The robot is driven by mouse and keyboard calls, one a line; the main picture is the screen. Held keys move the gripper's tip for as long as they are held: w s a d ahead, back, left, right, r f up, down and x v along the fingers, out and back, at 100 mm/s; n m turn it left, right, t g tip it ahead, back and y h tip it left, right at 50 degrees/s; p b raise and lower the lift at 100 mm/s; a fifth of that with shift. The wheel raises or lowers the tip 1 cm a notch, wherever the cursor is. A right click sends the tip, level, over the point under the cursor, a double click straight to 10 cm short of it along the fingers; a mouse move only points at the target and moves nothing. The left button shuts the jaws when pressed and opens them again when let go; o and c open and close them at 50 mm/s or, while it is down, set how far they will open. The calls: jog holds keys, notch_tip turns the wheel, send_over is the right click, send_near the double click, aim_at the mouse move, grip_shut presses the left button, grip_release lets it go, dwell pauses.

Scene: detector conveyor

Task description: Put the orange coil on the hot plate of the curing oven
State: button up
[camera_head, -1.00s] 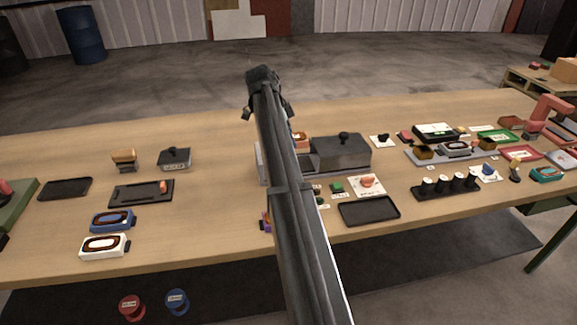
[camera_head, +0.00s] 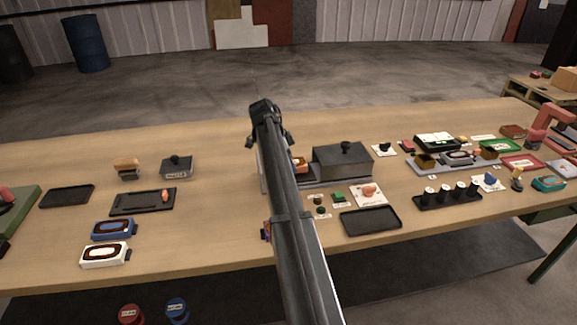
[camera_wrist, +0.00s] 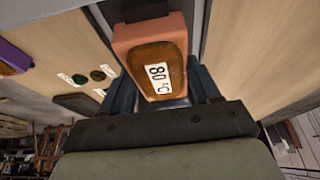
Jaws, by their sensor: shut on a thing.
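The orange coil (camera_wrist: 150,38) has an orange body with a brown face, close up in the wrist view. In the head view, part of it (camera_head: 301,164) shows beside my arm, left of the grey curing oven box (camera_head: 344,161). My gripper (camera_wrist: 165,92) is shut on the coil's near end. The hot plate is mostly hidden by my arm and the coil. I cannot tell whether the coil touches it.
A black tray (camera_head: 370,229) and a white card with an orange piece (camera_head: 369,191) lie in front of the oven. A blue coil (camera_head: 115,229) and a white coil (camera_head: 105,263) lie at left.

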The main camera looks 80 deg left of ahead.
jog(key=shift+f, duration=0.9)
jog(key=shift+f, duration=0.1)
jog(key=o, duration=1.2)
jog(key=shift+o, duration=0.2)
jog(key=v, duration=1.2)
